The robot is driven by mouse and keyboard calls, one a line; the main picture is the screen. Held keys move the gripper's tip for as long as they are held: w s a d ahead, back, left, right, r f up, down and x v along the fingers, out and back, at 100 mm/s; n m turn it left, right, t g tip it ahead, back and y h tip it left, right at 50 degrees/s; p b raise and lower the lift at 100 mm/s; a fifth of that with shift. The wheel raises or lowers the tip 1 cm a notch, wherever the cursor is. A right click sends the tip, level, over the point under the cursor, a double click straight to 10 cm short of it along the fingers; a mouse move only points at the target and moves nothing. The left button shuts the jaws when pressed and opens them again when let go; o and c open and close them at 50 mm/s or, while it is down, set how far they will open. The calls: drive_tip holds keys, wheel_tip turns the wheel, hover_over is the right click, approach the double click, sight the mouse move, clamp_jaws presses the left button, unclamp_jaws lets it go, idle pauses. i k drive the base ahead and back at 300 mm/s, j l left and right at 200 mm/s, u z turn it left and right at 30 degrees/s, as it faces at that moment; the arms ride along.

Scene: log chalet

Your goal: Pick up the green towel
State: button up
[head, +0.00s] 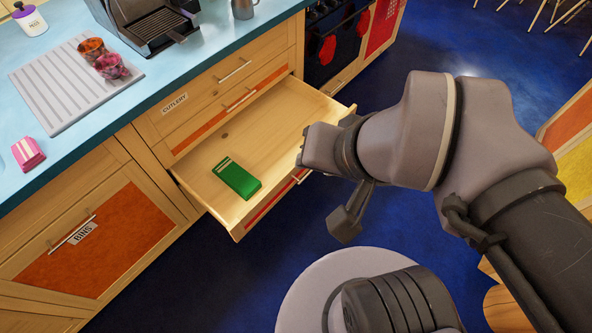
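The green towel (237,180) is folded into a small block with pale stripes at one end. It lies flat in the open wooden drawer (262,134), near its front left part. My gripper (304,150) is at the drawer's right front edge, to the right of the towel and apart from it. My wrist and the gripper's own body hide the fingers, so whether it is open or shut is unclear. Part of the drawer's front is hidden behind my gripper.
A closed bins drawer (95,245) is at left. The blue floor is clear before the drawer.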

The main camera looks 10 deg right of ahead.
sight(239, 180)
drive_tip(key=i+j, duration=0.25)
drive_tip(key=i, duration=0.15)
drive_tip(key=i+j, duration=0.25)
drive_tip(key=i, duration=0.2)
drive_tip(key=u, duration=0.05)
